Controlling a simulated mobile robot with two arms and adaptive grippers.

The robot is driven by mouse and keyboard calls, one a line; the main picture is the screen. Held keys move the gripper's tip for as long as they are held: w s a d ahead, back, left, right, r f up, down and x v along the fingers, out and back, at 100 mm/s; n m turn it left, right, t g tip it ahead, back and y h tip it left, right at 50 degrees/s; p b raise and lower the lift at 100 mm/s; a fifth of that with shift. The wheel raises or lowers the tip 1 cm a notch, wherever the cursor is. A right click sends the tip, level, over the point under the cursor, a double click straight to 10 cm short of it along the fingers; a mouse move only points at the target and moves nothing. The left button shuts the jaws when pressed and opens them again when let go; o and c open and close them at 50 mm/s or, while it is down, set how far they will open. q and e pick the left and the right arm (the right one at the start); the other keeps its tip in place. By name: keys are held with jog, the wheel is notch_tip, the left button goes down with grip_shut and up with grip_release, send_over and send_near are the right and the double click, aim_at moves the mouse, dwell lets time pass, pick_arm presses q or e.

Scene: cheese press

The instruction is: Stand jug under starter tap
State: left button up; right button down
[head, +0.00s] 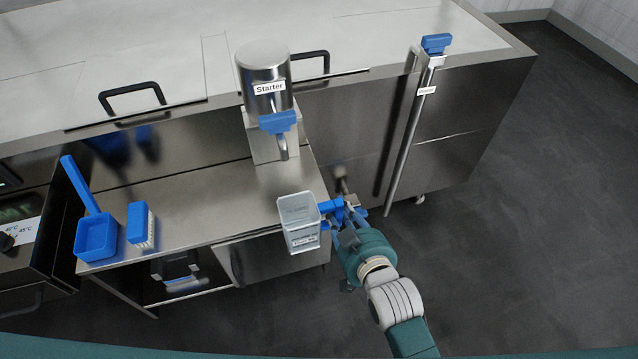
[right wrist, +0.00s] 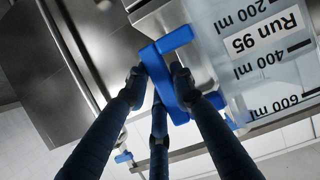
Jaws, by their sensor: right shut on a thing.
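A clear jug (head: 299,224) with a blue handle and a white label is held at the right front of the steel counter in the head view. My right gripper (head: 345,216) is shut on its blue handle (right wrist: 172,75). In the right wrist view the jug (right wrist: 262,70) shows volume marks and a label reading "Run 95". The starter tap (head: 281,146) hangs below a steel cylinder labelled Starter (head: 265,80), with a blue lever (head: 279,122) on its front. The jug is nearer to me than the spout and apart from it. My left gripper is not in view.
A blue scoop (head: 96,236) and a blue brush (head: 141,226) lie at the left of the lower counter (head: 210,206). The counter below the tap is clear. A vertical pipe (head: 404,150) with a blue top stands to the right, by a large steel vat.

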jog(key=shift+w+r+p+x, duration=0.1)
jog(key=shift+r+x, duration=0.1)
jog(key=shift+x, duration=1.95)
jog(key=shift+w+r+p+x, duration=0.1)
jog(key=shift+r+x, duration=0.15)
jog(key=shift+x, duration=1.95)
jog(key=shift+w+r+p+x, duration=0.1)
jog(key=shift+r+x, duration=0.1)
jog(key=shift+x, duration=1.95)
jog(key=shift+s, duration=0.1)
jog(key=shift+f, duration=0.1)
jog(key=c, duration=1.5)
grip_release()
jog(key=v, duration=1.2)
